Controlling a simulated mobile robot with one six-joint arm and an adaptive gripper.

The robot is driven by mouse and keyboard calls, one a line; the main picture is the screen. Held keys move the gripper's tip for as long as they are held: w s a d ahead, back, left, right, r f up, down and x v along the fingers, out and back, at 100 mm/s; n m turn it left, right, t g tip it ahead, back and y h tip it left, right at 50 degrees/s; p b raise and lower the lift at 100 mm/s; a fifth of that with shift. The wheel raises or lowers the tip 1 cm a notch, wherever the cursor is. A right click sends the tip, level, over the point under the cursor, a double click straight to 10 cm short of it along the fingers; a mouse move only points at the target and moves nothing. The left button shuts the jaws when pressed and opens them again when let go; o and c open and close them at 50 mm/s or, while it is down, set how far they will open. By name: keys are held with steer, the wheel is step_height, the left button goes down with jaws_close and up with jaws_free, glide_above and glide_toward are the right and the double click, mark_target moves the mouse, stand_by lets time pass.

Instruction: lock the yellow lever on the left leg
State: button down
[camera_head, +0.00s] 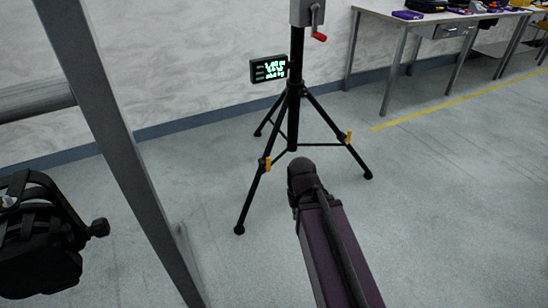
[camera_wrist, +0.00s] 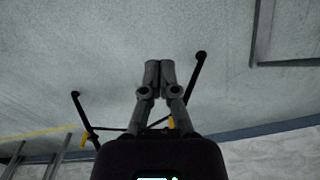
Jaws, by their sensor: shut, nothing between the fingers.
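A black tripod stand (camera_head: 295,85) stands by the wall. Its left leg (camera_head: 251,200) carries a yellow lever (camera_head: 265,164). Its right leg carries another yellow lever (camera_head: 349,137). The wrist view shows the stand upside down, with the left leg (camera_wrist: 196,76) to the right and its yellow lever (camera_wrist: 170,125) just beside my right finger, partly hidden. The other yellow lever (camera_wrist: 85,138) shows at left there. My gripper (camera_wrist: 160,68) is shut and empty; contact with the lever cannot be told. In the head view I cannot make out its fingers.
A small green-lit display (camera_head: 269,68) is fixed to the stand, and a winch with a red handle (camera_head: 320,37) is above. A grey metal post (camera_head: 115,135) and a black lamp-like fixture (camera_head: 40,240) are at left. A workbench (camera_head: 440,18) stands at back right. Floor right of the stand is clear.

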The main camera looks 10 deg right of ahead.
mark_target(268, 164)
steer(key=shift+w, duration=0.15)
steer(key=w+d+f+m+y+b, duration=0.1)
steer(key=w+m, duration=0.6)
steer(key=w, duration=1.6)
steer(key=w+d+f+m+y+b, duration=0.1)
steer(key=w+d+f+m+b, duration=0.3)
steer(key=w, duration=2)
steer(key=d+m, duration=0.1)
steer(key=m, duration=0.2)
steer(key=shift+w+d+f+g+y+b, duration=0.15)
steer(key=shift+d+g+y+b, duration=0.15)
steer(key=shift+g+b, duration=0.1)
steer(key=shift+a+f, duration=0.1)
steer(key=s+a+f+b, duration=0.2)
steer(key=a+f+b, duration=0.4)
steer(key=f+b, duration=0.3)
steer(key=shift+f+b, duration=0.25)
steer(key=shift+b, duration=0.1)
